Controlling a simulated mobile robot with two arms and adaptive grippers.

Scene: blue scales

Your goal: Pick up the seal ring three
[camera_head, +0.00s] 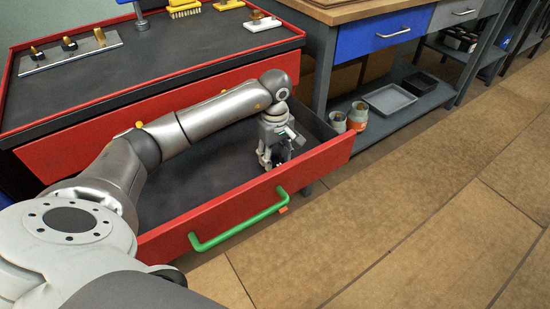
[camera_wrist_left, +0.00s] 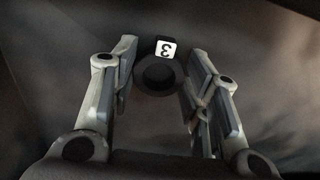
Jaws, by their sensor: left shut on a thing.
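The seal ring three (camera_wrist_left: 151,53) is a dark ring with a white tag that reads 3, upside down in the left wrist view. It sits between the fingertips of my left gripper (camera_wrist_left: 158,75), which is shut on it. In the head view my left gripper (camera_head: 275,160) points down inside the open red drawer (camera_head: 330,158), near its right end. The ring is too small and hidden to make out there. My right gripper is not in view.
The drawer has a green handle (camera_head: 240,222) on its front, and its dark floor looks bare. A black-topped cabinet (camera_head: 160,60) with small tools stands behind. A workbench with a blue drawer (camera_head: 380,33) stands at the right. Two cans (camera_head: 357,116) sit on its lower shelf.

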